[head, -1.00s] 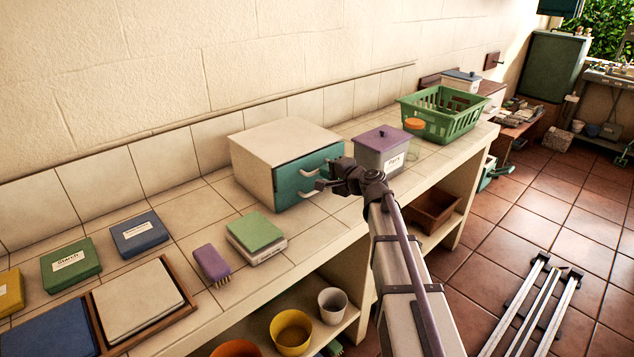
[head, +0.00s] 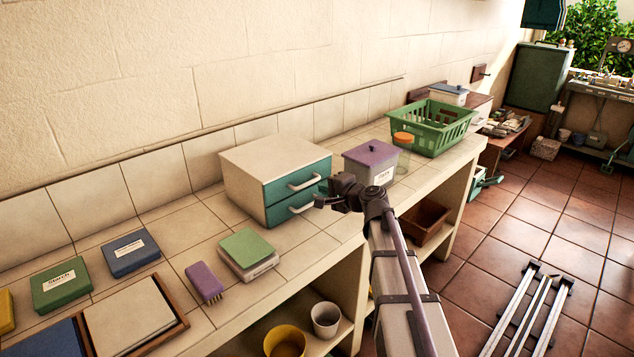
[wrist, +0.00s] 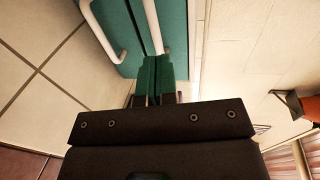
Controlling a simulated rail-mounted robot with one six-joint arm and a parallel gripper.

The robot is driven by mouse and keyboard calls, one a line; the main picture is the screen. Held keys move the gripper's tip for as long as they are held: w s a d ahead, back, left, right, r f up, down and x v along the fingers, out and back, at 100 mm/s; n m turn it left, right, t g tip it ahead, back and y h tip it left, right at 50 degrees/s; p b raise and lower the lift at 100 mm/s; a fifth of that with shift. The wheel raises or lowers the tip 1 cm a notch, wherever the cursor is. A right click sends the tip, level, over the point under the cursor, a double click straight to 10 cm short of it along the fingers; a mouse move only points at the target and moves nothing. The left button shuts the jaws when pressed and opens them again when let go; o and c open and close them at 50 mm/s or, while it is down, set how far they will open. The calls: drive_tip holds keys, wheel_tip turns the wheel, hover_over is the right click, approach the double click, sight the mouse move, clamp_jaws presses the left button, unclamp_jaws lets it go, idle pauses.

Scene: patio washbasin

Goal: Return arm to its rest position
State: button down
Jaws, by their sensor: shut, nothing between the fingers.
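My gripper (head: 324,201) is in the head view, in front of the small drawer box (head: 270,162), near its lower handle. My arm reaches up to it from the bottom of the picture. In the wrist view its fingers (wrist: 155,72) are together with nothing between them. Beyond them are the teal drawer fronts (wrist: 178,35) and white handles (wrist: 152,22). Both drawers look closed. Whether the gripper touches the lower handle I cannot tell.
A lidded grey bin (head: 368,165), an orange-capped jar (head: 403,150) and a green basket (head: 440,125) stand right of the drawer box. Metal rails (head: 525,315) lie on the floor at right.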

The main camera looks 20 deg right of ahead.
drive_tip(key=p+v, duration=0.1)
drive_tip(key=v, duration=0.8)
drive_tip(key=shift+s+f, duration=0.1)
drive_tip(key=s+a+f+n+g+h+p, duration=0.2)
drive_tip(key=s+a+f+n+g+h, duration=0.1)
drive_tip(key=s, duration=0.7)
drive_tip(key=s+a+f+n+g+h+p, duration=0.2)
drive_tip(key=s+a+f+n+g+h, duration=0.2)
drive_tip(key=s+a+f+n+g, duration=0.2)
drive_tip(key=shift+s+a+f+n+g, duration=0.25)
drive_tip(key=shift+s+a+n+g, duration=1.05)
drive_tip(key=shift+s+n+g, duration=0.85)
